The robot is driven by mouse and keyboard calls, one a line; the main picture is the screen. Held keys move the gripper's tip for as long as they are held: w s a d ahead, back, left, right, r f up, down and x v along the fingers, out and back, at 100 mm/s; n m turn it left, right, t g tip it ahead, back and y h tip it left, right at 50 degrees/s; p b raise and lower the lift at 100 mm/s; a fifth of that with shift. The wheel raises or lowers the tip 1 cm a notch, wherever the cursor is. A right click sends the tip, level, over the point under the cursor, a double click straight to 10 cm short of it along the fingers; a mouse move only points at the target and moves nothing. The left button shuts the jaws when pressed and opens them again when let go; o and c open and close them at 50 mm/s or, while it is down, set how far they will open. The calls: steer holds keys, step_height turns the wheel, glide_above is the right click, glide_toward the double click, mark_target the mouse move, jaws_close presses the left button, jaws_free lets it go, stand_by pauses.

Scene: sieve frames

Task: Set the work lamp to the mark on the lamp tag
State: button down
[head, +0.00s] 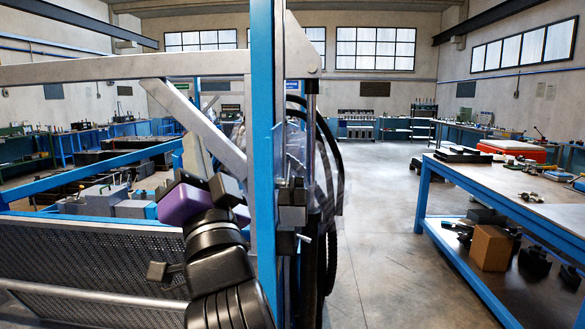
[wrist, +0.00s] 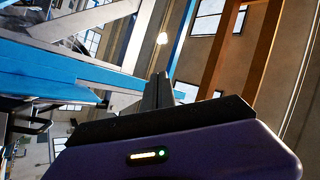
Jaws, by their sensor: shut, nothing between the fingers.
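I cannot make out the work lamp or the lamp tag with its mark in either view. My gripper shows in the wrist view (wrist: 162,78) with its dark fingers together and nothing between them. In the head view its purple body is at the end of my black arm, left of a blue upright post (head: 263,160). Its fingertips are hard to make out there. A small bright light (wrist: 162,38) shows beyond the fingers in the wrist view; I cannot tell what it belongs to.
A blue and grey metal frame with a perforated panel (head: 90,255) stands close around my arm. Black hoses (head: 333,190) hang right of the post. A workbench (head: 470,170) stands at the right, with a cardboard box (head: 491,248) on its lower shelf. The floor between is clear.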

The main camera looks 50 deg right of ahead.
steer(key=s+d+f+m+g+h, duration=0.1)
steer(key=s+d+f+g+h, duration=0.1)
steer(key=s+d+g+h, duration=0.5)
steer(key=g+p, duration=0.4)
glide_above(292, 186)
steer(key=f, duration=0.1)
step_height(292, 186, down, 4)
steer(key=shift+d+r+n, duration=0.15)
steer(key=shift+r+n, duration=0.05)
steer(key=shift+n, duration=0.1)
steer(key=shift+f, duration=0.45)
